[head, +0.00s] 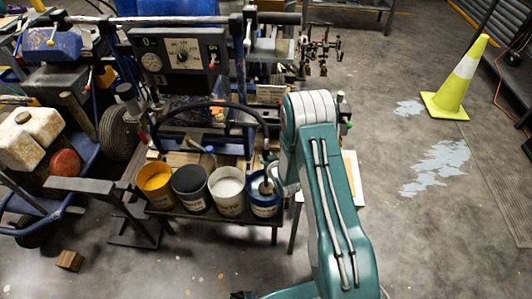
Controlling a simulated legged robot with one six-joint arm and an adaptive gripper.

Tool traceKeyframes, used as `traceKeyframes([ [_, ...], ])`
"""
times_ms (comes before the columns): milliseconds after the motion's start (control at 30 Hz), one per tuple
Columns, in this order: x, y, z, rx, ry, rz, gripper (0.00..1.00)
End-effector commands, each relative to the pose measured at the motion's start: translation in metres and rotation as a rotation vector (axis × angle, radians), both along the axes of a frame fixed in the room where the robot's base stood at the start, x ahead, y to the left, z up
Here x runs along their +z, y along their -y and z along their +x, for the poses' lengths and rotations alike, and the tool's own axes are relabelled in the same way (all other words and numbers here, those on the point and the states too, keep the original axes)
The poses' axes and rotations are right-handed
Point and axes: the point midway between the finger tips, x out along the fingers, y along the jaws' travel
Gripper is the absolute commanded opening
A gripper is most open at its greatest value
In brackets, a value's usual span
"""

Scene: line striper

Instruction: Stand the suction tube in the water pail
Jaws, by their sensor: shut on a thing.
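Several open pails stand in a row on a low shelf: a yellow-filled pail (157,200), a dark-filled pail (190,203), a white-filled pail (227,205) and a blue pail (263,210) at the right end. Their labels are too small to read, so I cannot tell for sure which holds water. The suction tube's black hose (215,104) arches from the machine toward the blue pail. My gripper (271,180) is small and partly hidden by my arm; it is shut on the tube at the blue pail's mouth. The tube's lower end looks within the rim; its depth is hidden.
The striper machine with a gauge panel (180,53) stands behind the pails. A blue cart (85,187) with a white jug (28,137) is at left. A wooden block (70,260) lies on the floor. A yellow cone (460,80) stands right; floor between is open.

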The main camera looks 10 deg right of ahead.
Motion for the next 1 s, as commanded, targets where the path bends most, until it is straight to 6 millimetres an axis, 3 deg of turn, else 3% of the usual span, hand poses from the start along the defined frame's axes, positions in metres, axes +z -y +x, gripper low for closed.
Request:
traceKeyframes([
  [1000, -0.099, -0.001, 0.0, 0.001, 0.003, 0.0, 0.0],
])
